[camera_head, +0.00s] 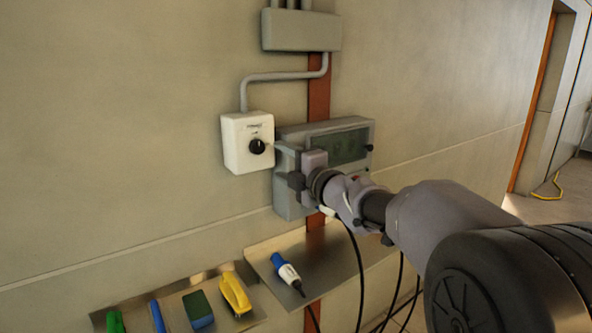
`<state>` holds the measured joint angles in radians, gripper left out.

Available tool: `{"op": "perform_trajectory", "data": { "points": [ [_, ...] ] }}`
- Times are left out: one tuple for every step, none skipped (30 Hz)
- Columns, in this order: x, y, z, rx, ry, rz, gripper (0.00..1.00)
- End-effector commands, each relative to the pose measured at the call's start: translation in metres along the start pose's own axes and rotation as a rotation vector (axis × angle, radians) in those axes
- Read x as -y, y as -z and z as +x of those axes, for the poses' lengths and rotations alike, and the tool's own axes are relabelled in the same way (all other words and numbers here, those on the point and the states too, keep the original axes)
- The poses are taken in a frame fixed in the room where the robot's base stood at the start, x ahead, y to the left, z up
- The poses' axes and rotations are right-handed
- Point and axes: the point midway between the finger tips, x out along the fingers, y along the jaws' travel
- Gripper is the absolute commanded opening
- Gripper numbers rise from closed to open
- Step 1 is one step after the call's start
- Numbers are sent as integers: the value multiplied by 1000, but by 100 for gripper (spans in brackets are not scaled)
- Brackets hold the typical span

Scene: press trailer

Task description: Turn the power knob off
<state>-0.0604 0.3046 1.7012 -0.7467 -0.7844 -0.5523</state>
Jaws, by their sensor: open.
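The power knob (257,146) is a small round black knob on the front of a white box (239,152) fixed to the wall. A small light mark shows on the knob, but its setting is too small to read. My gripper (275,148) reaches in from the right, just beside the knob, with its fingers pointing left towards it. The jaws are open, and nothing shows between them. I cannot tell whether a fingertip touches the knob. My wrist and gripper hide part of the grey panel behind.
A grey panel box (356,128) with a dark display stands right of the white box. A conduit (285,76) runs above. Below, a metal shelf (328,262) holds a blue-and-white plug (285,270), and a lower tray (180,287) holds several tools. Black cables hang below my arm.

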Motion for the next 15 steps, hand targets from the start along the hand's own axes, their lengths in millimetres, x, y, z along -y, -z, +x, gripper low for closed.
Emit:
{"op": "perform_trajectory", "data": {
  "points": [
    [-2, -1, -15, 3, 0, 1, 57],
    [-2, -1, -23, 2, -1, 0, 57],
    [-2, -1, -33, 3, 0, 0, 57],
    [-2, 0, -39, 2, 0, 0, 57],
    [-1, 0, -44, 2, 0, 0, 57],
    [-2, -1, -51, 2, 0, -1, 57],
    [-1, -1, -54, 1, 0, 0, 57],
    [-1, 0, -57, 1, 0, -1, 57],
    [-1, 0, -60, 0, 0, 0, 57],
    [0, 0, -61, 0, 0, 0, 57],
    [0, 0, -62, 0, 0, 0, 57],
    [0, 0, -63, 0, 0, 0, 57],
    [0, 0, -63, -1, 0, 0, 57],
    [0, 0, -62, -1, 0, 0, 57],
    [0, 0, -62, -1, 0, 0, 57]
  ]
}}
